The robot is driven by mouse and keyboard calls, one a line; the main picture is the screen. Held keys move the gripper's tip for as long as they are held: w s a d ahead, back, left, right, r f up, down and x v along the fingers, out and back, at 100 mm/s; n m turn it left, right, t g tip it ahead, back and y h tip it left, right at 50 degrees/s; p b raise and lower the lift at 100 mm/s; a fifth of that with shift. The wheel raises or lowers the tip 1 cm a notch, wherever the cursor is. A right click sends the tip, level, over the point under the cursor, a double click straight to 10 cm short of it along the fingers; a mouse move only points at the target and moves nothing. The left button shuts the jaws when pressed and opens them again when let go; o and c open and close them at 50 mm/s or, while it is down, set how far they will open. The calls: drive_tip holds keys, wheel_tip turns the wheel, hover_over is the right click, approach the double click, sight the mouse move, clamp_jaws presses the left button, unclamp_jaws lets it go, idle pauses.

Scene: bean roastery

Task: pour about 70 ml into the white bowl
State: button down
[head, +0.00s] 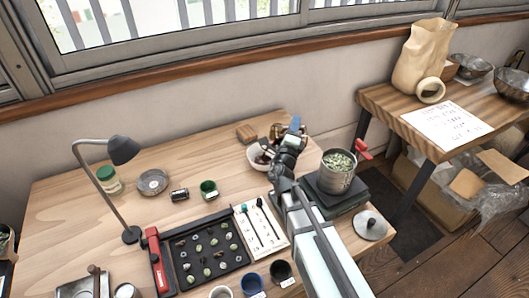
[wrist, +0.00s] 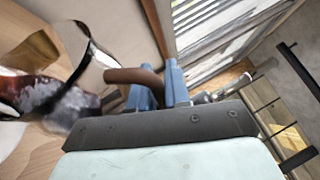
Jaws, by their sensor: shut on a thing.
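My gripper (head: 294,128) is at the back right of the wooden table, its blue fingers beside the white bowl (head: 255,161). In the wrist view, the blue fingers (wrist: 158,90) are shut on the brown handle (wrist: 130,75) of a clear vessel (wrist: 75,50). The vessel looks tilted and has dark reddish-brown contents (wrist: 42,92). In the head view, the vessel (head: 277,131) shows as a small dark shape just above and behind the bowl. My gripper partly hides the bowl, and I cannot tell how much is inside it.
A metal pot of greenish beans (head: 339,163) stands on a dark scale-like base (head: 334,188) to the right. A small wooden block (head: 246,132) lies behind the bowl. A black sample tray (head: 207,265), cups (head: 252,283) and a lamp (head: 124,150) stand toward the front and left.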

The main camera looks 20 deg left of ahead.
drive_tip(key=shift+s+a+f+n+t+y+b, duration=0.1)
drive_tip(key=shift+s+a+n+t+y+b, duration=0.3)
drive_tip(key=shift+n, duration=0.3)
idle(1.1)
drive_tip(key=shift+w, duration=0.1)
drive_tip(key=shift+w+d+r+m+g+h, duration=0.15)
drive_tip(key=shift+w+d+m+g+h, duration=0.15)
drive_tip(key=shift+m, duration=0.2)
drive_tip(key=shift+w+d+r+m+g+h, duration=0.1)
drive_tip(key=shift+d+r+m+h, duration=0.1)
drive_tip(key=shift+d+m, duration=0.25)
drive_tip(key=w+d+f+m, duration=0.1)
drive_tip(key=w+d+f+m+g, duration=0.1)
drive_tip(key=d+f+m, duration=0.1)
drive_tip(key=shift+d+m+h, duration=0.25)
drive_tip(key=shift+h, duration=0.15)
drive_tip(key=shift+w+d+f+g, duration=0.1)
drive_tip(key=shift+f+g, duration=0.05)
drive_tip(key=shift+g, duration=0.15)
drive_tip(key=shift+d+m, duration=0.1)
drive_tip(key=shift+m, duration=0.2)
drive_tip(key=shift+w+d+m+g, duration=0.15)
drive_tip(key=shift+d+m+g, duration=0.15)
drive_tip(key=shift+m, duration=0.1)
